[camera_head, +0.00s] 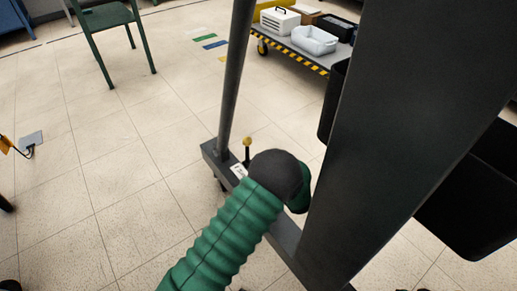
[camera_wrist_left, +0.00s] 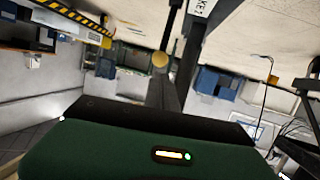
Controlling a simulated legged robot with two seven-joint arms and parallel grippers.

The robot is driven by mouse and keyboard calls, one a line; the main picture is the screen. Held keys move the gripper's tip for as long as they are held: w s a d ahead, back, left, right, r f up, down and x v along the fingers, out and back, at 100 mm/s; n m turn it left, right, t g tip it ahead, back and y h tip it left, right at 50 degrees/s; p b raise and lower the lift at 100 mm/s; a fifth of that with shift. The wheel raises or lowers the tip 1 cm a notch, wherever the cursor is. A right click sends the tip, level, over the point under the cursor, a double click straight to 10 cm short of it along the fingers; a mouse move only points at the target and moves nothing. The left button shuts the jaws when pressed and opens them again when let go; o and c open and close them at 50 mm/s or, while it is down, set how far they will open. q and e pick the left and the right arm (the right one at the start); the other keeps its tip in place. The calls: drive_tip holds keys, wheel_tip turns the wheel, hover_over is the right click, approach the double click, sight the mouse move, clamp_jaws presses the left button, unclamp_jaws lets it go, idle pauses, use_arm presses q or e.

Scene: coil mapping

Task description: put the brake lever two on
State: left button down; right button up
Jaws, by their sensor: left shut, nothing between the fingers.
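The brake lever (camera_head: 247,152) is a short dark rod with a yellow ball knob, standing up from the grey base rail of a frame in the head view. In the left wrist view, the yellow knob (camera_wrist_left: 160,60) is near the top middle. My right gripper is not in view.
A grey post (camera_head: 235,75) rises behind the lever, and a wide dark upright (camera_head: 395,130) stands close on the right. Black bins (camera_head: 475,200) hang beyond it. A striped cart (camera_head: 300,52) with boxes stands at the back.

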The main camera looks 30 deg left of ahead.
sight(249, 144)
use_arm(q)
drive_tip(key=shift+a, duration=0.1)
drive_tip(key=b+x, duration=0.6)
drive_tip(key=x, duration=0.3)
drive_tip(key=shift+w+a+f, duration=0.1)
drive_tip(key=shift+w+f, duration=0.05)
drive_tip(key=shift+f, duration=0.05)
drive_tip(key=shift+w+a, duration=0.1)
drive_tip(key=shift+a, duration=0.1)
drive_tip(key=shift+r, duration=0.1)
